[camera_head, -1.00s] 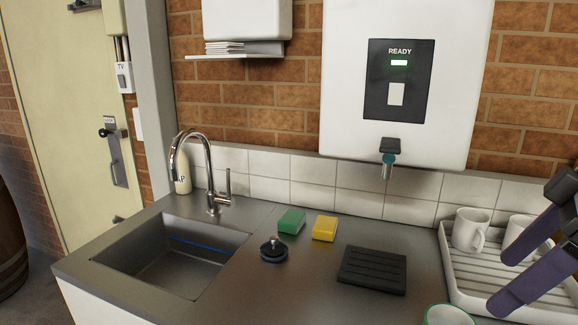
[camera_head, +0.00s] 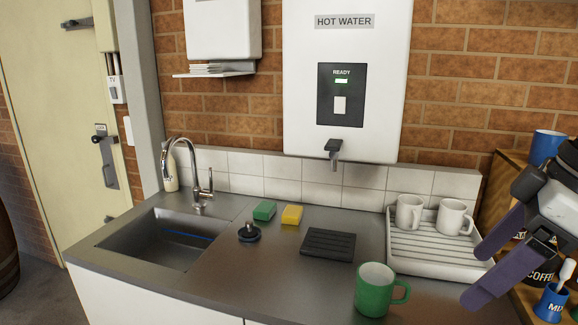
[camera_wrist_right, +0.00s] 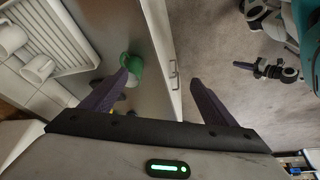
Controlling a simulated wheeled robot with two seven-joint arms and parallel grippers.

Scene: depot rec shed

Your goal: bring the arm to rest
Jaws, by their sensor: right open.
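My right gripper (camera_head: 473,277) is at the right of the head view, its two purple fingers apart with nothing between them. In that view it overlaps the right end of the white drying tray (camera_head: 440,262). In the right wrist view the open fingers (camera_wrist_right: 158,82) show at the centre, with a green mug (camera_wrist_right: 134,64) beyond the left fingertip. The same green mug (camera_head: 375,290) stands upright on the counter in the head view, apart from the fingers. A purple finger with dark and white parts, seemingly my left gripper (camera_wrist_right: 250,66), shows small in the wrist view; its jaws are unclear.
Two white mugs (camera_head: 409,212) stand on the tray. A black ridged mat (camera_head: 328,245), a green sponge (camera_head: 264,211), a yellow sponge (camera_head: 292,214) and a dark plug (camera_head: 249,233) lie near the sink (camera_head: 150,243). A wooden shelf (camera_head: 497,197) with cups is behind the gripper.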

